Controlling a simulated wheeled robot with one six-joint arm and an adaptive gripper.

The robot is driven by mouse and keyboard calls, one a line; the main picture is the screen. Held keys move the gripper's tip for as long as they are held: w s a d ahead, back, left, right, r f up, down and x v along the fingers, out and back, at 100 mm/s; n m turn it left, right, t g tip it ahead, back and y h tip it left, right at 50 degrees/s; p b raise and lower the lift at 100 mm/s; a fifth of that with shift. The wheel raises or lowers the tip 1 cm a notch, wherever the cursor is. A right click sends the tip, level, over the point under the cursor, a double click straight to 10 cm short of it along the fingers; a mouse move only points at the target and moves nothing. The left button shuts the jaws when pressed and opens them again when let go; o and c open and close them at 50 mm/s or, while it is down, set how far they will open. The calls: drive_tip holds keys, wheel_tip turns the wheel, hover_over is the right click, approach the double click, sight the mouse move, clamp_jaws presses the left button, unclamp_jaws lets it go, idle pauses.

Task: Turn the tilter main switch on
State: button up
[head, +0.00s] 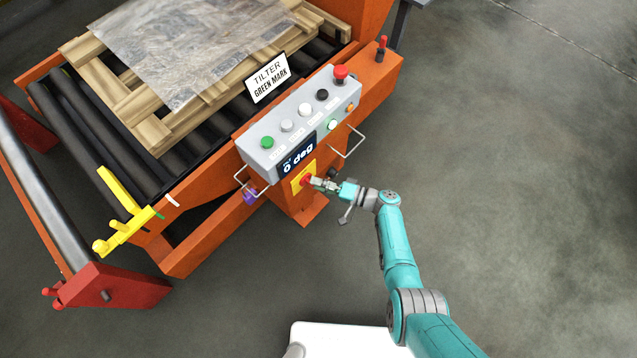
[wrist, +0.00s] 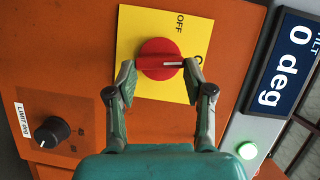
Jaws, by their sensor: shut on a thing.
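The tilter main switch is a red rotary knob (wrist: 158,58) on a yellow plate (wrist: 130,20) fixed to the orange frame. In the wrist view its white pointer line lies sideways and points right, toward a partly hidden label that starts with "O". The "OFF" label stands above the knob. My gripper (wrist: 159,74) is shut on the knob, with one finger on each side of it. In the head view my gripper (head: 322,184) reaches the knob (head: 306,181) from the right, and its fingers cover part of it.
Above the switch is the grey control box (head: 255,150) with buttons, a red mushroom button (head: 340,73) and a "0 deg" display (head: 297,159). Wire guards (head: 352,142) stick out at its ends. A black limit knob (wrist: 52,131) and a lit green lamp (wrist: 247,150) sit nearby. Floor at right is clear.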

drive_tip(key=shift+f+m+y, duration=0.15)
drive_tip(key=shift+m+y, duration=0.25)
drive_tip(key=shift+m, duration=0.5)
drive_tip(key=o, duration=1.2)
drive_tip(key=shift+c, duration=0.2)
drive_tip(key=shift+d, duration=0.1)
drive_tip(key=v, duration=1.1)
drive_tip(key=shift+d, duration=0.4)
drive_tip(key=shift+s+f, duration=0.15)
drive_tip(key=shift+s, duration=0.05)
